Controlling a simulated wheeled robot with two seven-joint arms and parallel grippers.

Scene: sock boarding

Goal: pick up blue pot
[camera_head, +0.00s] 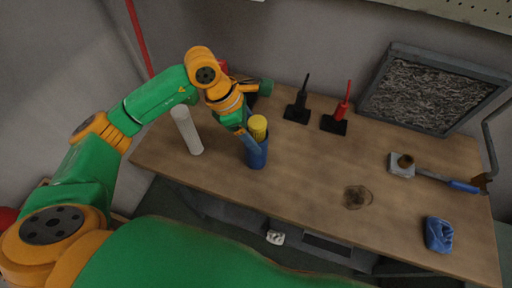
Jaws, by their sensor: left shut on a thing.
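The blue pot (257,157) stands upright near the front left edge of the wooden table. A yellow round-topped thing (258,123) sticks up out of its mouth. My left gripper (247,136) reaches down from the upper left and is shut on the pot's rim on its left side. The gripper's fingertips are small and partly hidden against the pot. I cannot tell whether the pot is lifted off the table. My right gripper is not in view.
A white cylinder (187,130) stands left of the pot. Black (299,106) and red-handled (339,118) tools stand behind. A framed dark panel (431,88), a mallet-like tool (402,165) and a crumpled blue cloth (439,234) are at right. The table's middle is mostly clear.

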